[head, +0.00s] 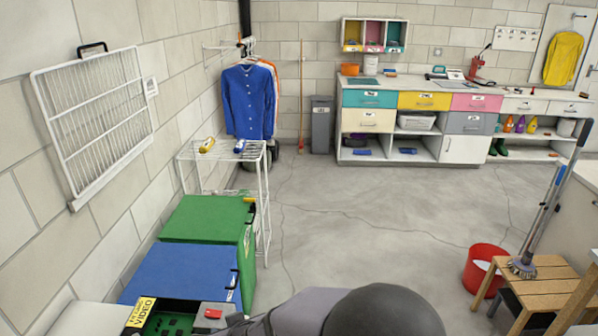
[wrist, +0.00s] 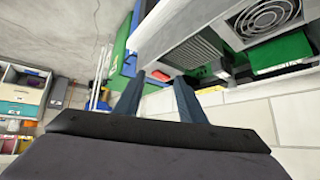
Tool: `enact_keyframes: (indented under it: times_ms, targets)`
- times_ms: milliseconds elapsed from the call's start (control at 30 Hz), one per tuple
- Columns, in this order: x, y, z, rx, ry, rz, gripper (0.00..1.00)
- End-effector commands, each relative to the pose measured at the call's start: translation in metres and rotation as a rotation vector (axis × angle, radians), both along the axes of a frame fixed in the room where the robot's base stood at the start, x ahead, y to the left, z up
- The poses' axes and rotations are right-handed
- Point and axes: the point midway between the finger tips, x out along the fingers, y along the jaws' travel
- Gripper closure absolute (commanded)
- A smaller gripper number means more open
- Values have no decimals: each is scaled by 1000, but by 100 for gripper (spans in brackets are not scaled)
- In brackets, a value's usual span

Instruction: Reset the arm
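My gripper (wrist: 158,88) shows in the wrist view with two dark blue fingers apart and a clear gap between them. Nothing is held in the gap. Past the fingertips I see a pale grey unit (wrist: 205,40) with a vent grille and a round fan, and a small red object beside it. In the head view, part of my arm, grey with a dark rounded joint, shows at the bottom edge. My fingers cannot be made out there.
A green box (head: 200,217) and a blue box (head: 180,272) stand along the left wall, with a white wire rack (head: 190,152) behind. A red bucket (head: 478,255) and wooden stool (head: 550,270) stand right. The middle floor is clear. Drawers (head: 425,101) line the back wall.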

Motion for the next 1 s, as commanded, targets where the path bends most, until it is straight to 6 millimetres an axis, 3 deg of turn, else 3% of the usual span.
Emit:
enact_keyframes:
  times_ms: [33,167,300,400,500,600,733,1000]
  targets:
    - [5,-37,11,-24,53,-50,64]
    - [-9,-124,18,-102,217,-153,64]
    - [-45,-209,27,-175,391,-274,64]
    - [-77,-256,34,-216,504,-352,64]
    - [-108,-290,41,-248,597,-418,64]
    - [-132,-312,45,-269,665,-465,64]
    - [-150,-326,49,-283,716,-498,64]
    - [-156,-329,44,-288,731,-507,64]
